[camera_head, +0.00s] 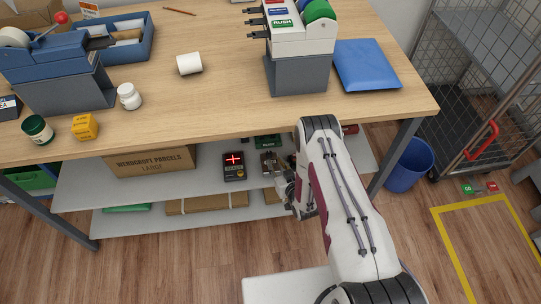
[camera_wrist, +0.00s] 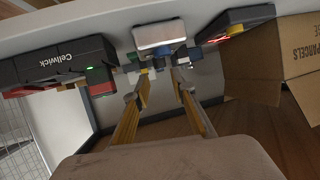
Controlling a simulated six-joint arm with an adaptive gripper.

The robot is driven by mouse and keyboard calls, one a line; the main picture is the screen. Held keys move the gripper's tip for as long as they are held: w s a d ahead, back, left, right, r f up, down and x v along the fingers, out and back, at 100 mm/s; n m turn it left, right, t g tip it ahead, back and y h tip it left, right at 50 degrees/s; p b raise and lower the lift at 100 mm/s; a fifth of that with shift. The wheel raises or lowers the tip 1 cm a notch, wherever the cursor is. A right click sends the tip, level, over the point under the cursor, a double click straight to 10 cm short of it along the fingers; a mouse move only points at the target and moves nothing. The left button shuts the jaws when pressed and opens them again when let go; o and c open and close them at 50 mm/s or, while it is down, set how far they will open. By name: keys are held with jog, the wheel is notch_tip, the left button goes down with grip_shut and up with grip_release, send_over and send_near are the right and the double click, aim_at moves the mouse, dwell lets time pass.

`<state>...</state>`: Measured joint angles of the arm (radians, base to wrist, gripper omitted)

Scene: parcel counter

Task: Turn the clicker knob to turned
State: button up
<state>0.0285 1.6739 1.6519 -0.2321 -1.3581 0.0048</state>
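I cannot make out a part that is clearly the clicker knob. A small dark device (camera_head: 268,160) with a light front part stands on the shelf under the counter. In the wrist view a pale grey block with small blue and dark parts (camera_wrist: 160,38) is straight ahead of the fingers; it seems to be the same device. My gripper (camera_head: 279,182) is just in front of this device, partly hidden by my arm in the head view. In the wrist view its two yellow-brown fingers (camera_wrist: 162,86) are apart, with no held thing visible between them. Whether they touch the device is unclear.
A black device with a red cross display (camera_head: 234,166) stands left of it, then a cardboard box (camera_head: 150,160). In the wrist view, a black Cellwick unit (camera_wrist: 65,60) is at left. The counter top (camera_head: 215,105) is above; a lower shelf (camera_head: 120,222) holds flat parcels.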

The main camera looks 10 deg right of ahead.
aim_at(270, 155)
jog(key=shift+x, duration=3.5)
grip_shut()
